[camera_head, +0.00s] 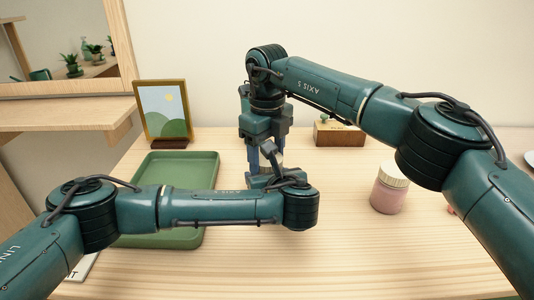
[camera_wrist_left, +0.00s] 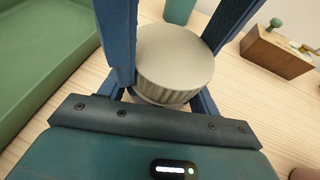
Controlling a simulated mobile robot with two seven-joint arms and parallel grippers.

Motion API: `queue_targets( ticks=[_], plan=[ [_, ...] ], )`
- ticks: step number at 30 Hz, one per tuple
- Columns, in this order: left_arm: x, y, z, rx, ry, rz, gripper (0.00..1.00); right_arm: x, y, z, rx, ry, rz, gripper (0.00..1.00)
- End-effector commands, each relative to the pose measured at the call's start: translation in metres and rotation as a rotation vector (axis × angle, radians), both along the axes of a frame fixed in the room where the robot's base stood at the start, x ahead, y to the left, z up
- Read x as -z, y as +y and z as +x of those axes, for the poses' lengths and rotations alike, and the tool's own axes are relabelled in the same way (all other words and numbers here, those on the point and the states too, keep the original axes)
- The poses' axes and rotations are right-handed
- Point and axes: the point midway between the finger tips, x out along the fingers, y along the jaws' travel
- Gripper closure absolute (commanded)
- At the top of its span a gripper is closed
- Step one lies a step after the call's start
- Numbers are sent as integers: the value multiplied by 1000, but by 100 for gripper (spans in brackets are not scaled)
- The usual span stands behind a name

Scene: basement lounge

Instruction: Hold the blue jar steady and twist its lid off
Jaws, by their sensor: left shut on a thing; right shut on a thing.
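The lid (camera_wrist_left: 174,58) is cream, round and ribbed at the side, and sits level on the jar in the left wrist view. The jar's body is almost wholly hidden under the lid and behind the fingers, so its blue colour does not show. My right gripper (camera_head: 265,160) points straight down from above, its blue fingers shut on either side of the lid. My left gripper (camera_head: 266,178) comes in low from the front and is shut around the jar below the lid. Its fingertips are mostly hidden.
A green tray (camera_head: 205,239) lies at left, partly behind my left arm. A framed picture (camera_head: 162,108) and a wooden box (camera_head: 338,136) stand at the back. A pink jar with a cream lid (camera_head: 388,192) stands at right.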

Motion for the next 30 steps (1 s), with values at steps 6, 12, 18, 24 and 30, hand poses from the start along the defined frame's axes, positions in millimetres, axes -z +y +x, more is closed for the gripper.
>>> queue_targets(
  ticks=[6, 12, 18, 24, 30],
  plan=[
    [0, 0, 0, -1, 0, 0, 100, -5, 0, 0, 0, 0, 0, 67],
    [0, 0, 0, -1, 0, 0, 100, -13, 0, 0, 0, -1, 1, 67],
    [0, 0, 0, -1, 0, 1, 100, -19, 0, 0, 0, -1, 1, 67],
    [0, 0, 0, -1, 0, 0, 100, -22, 0, 0, 0, 1, 1, 67],
    [0, 0, 0, -1, 0, 1, 100, -22, 0, 0, 0, 1, 1, 67]
  ],
)
